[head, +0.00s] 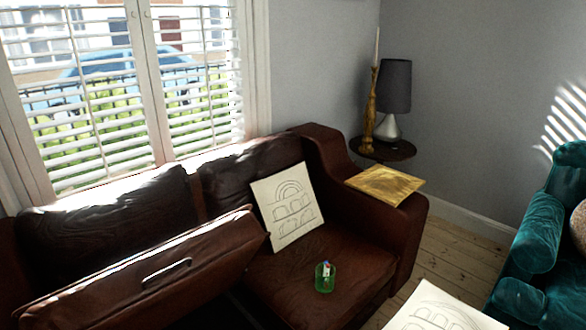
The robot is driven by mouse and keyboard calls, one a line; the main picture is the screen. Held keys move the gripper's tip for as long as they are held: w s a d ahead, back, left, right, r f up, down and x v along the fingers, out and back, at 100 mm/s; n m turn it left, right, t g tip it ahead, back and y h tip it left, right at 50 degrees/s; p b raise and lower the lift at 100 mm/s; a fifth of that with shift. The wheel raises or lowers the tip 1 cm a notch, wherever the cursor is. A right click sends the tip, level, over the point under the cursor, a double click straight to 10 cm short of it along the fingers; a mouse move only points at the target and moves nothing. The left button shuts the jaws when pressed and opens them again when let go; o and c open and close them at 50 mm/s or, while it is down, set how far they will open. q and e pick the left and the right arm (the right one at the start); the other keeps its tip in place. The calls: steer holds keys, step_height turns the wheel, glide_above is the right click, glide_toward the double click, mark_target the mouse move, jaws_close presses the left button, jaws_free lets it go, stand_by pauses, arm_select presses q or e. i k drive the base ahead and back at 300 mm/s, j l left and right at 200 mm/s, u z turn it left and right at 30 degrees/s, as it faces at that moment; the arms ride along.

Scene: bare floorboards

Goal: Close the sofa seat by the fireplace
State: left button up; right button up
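A dark brown leather sofa (350,220) stands below the window. Its left seat (210,255) is tilted up, with a slot-like handle (166,270) on its face. A dark gap shows beneath the seat's right part. The sofa's right seat (285,275) lies flat. The lower left of the raised seat runs out of the picture. No fireplace shows in this view. Neither of my grippers is in view.
On the right seat, a white board (287,205) with an arch drawing leans back and a small green cup (325,278) stands. A gold board (384,185) lies on the armrest. Another white board (440,310) is at the bottom. A teal armchair (535,235) stands right; floorboards (450,245) show between.

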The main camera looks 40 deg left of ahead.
mark_target(155, 288)
steer(key=u, duration=2.2)
